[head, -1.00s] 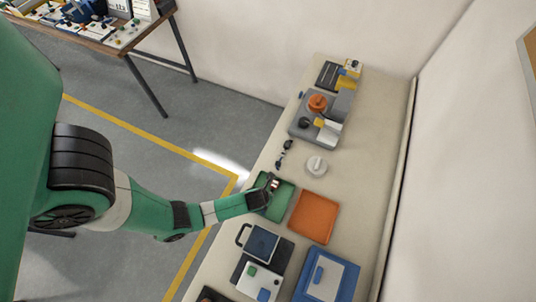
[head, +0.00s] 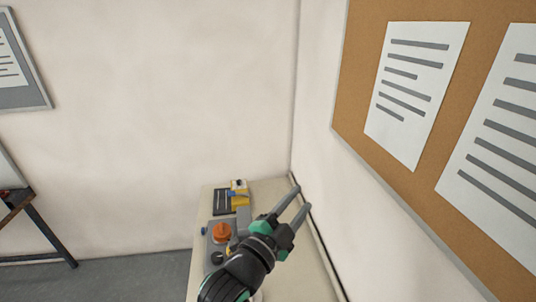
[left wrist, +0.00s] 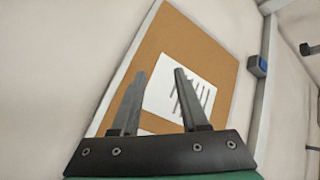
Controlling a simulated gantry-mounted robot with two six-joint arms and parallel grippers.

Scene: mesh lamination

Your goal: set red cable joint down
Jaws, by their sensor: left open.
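My left gripper (head: 301,199) is raised above the bench (head: 322,282) near the right wall, fingers pointing up and to the right. It is open, and nothing shows between its fingers in the left wrist view (left wrist: 160,76). I cannot make out a red cable joint in either current view. The trays and the near part of the bench are out of frame or hidden behind my arm. My right gripper is not in view.
A grey machine with an orange round part (head: 222,232) stands on the bench, left of my gripper. A cork board (head: 358,75) with paper sheets hangs on the right wall; it also shows in the left wrist view (left wrist: 215,55). A dark table leg (head: 52,232) stands far left.

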